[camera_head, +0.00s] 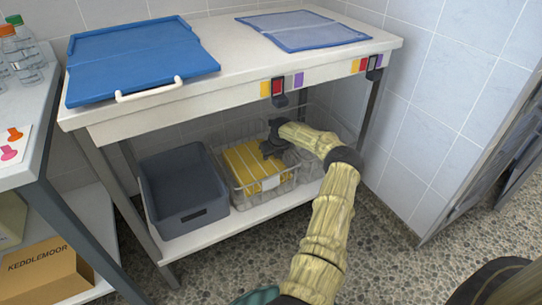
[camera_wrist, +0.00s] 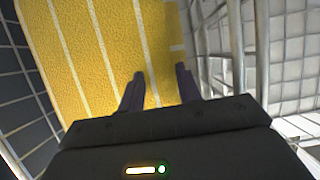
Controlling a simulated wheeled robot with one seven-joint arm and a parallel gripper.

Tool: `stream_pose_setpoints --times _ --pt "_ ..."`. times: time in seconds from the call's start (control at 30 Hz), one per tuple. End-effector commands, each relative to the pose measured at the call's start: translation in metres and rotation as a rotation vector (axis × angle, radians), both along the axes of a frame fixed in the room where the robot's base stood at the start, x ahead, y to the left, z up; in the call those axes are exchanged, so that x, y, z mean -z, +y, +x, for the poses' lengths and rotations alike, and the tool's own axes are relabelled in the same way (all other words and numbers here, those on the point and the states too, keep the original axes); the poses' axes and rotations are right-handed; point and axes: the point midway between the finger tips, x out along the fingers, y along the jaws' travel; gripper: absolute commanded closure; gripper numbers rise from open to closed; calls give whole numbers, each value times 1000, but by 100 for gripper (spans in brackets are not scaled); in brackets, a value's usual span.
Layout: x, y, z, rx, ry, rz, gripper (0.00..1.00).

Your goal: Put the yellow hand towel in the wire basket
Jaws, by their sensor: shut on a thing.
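The yellow hand towel (camera_head: 240,160), with white stripes, lies folded inside the wire basket (camera_head: 284,183) on the lower shelf of the white table. My gripper (camera_head: 268,149) reaches into the basket from the right and is shut on the towel near its right side. In the wrist view, the towel (camera_wrist: 90,50) fills the left and middle, and my two fingertips (camera_wrist: 160,72) are against it with yellow cloth showing between them. Basket wires (camera_wrist: 236,50) show close on the right. The towel's underside is hidden.
A dark grey bin (camera_head: 185,219) stands left of the basket on the lower shelf (camera_head: 232,228). The tabletop (camera_head: 225,62) above holds a blue board with a white handle (camera_head: 150,90) and a blue mat (camera_head: 303,30). A cardboard box (camera_head: 45,275) sits at lower left.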

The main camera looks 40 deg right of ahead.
Motion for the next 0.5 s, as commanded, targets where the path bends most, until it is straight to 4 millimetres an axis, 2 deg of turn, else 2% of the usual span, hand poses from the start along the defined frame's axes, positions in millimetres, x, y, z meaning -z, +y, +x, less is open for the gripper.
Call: stream_pose_setpoints --times 0.03,0.1,0.13,0.5 --pt "0 0 0 0 0 0 60" --pt "-1 0 0 0 0 0 47" --pt "-1 0 0 0 0 0 44" --pt "-6 0 0 0 -1 -1 44"
